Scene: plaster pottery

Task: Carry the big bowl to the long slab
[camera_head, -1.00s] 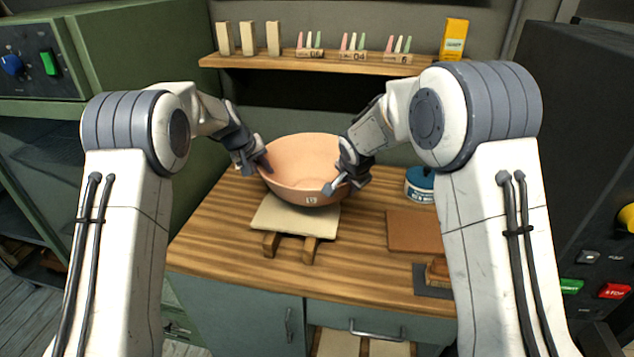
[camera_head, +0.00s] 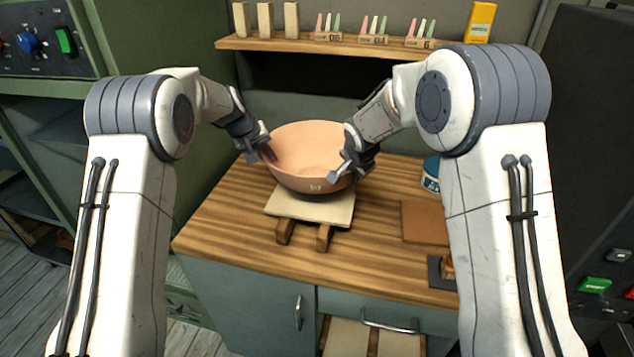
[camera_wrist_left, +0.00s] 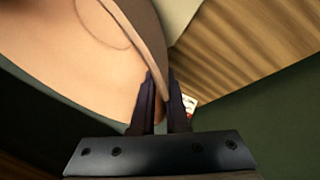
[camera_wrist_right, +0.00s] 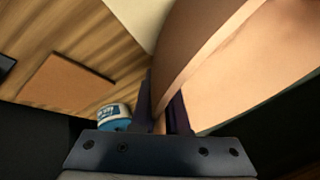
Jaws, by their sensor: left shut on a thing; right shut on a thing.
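The big bowl (camera_head: 312,152) is a wide pinkish clay bowl with a small pale mark low on its front. Its rim shows in the left wrist view (camera_wrist_left: 95,50) and in the right wrist view (camera_wrist_right: 240,60). My left gripper (camera_head: 262,150) is shut on the bowl's left rim. My right gripper (camera_head: 347,167) is shut on its right rim. The bowl is upright, over a pale slab (camera_head: 325,209) propped on two wooden blocks. I cannot tell whether its base touches that slab. No other slab is clearly the long one.
The wooden worktop (camera_head: 225,222) is clear at front left. A brown square board (camera_head: 425,222), a blue-and-white tub (camera_head: 431,175) and a dark tray (camera_head: 436,272) lie on the right. A shelf (camera_head: 350,47) with small blocks and a yellow box (camera_head: 480,22) runs behind.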

